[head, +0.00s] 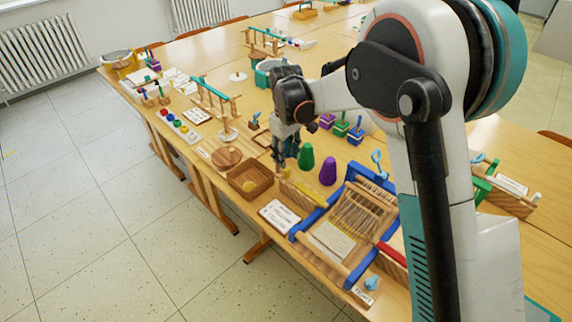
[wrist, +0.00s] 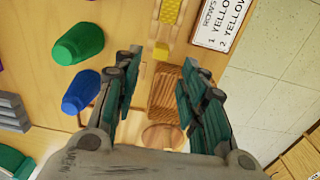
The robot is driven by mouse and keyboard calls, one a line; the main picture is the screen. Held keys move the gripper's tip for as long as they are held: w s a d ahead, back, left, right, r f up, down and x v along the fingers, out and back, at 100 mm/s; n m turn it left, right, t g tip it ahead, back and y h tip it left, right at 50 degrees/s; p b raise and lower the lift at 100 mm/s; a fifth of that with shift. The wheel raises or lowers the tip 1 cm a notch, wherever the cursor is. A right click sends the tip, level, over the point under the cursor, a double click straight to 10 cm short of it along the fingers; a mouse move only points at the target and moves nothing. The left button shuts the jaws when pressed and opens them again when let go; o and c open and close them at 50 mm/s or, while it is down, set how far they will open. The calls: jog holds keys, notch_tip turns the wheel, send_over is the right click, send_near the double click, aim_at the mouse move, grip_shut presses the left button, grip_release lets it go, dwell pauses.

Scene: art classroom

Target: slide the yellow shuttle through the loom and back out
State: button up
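The yellow shuttle (head: 309,194) lies on the table just left of the loom. A yellow piece at the top of the wrist view (wrist: 171,12) appears to be its near end. The loom (head: 322,213) has a blue and wooden frame, with pale warp threads (head: 360,212) and a woven patch at its lower end. My gripper (head: 284,158) hangs over the table, behind the shuttle and near the green cone. In the wrist view my gripper (wrist: 158,78) is open, with nothing between its fingers. The shuttle lies ahead of the fingertips, apart from them.
A written card (head: 280,215) lies near the table edge. A red stick (head: 391,254) lies right of the loom.

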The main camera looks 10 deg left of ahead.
jog(key=shift+r, duration=2.6)
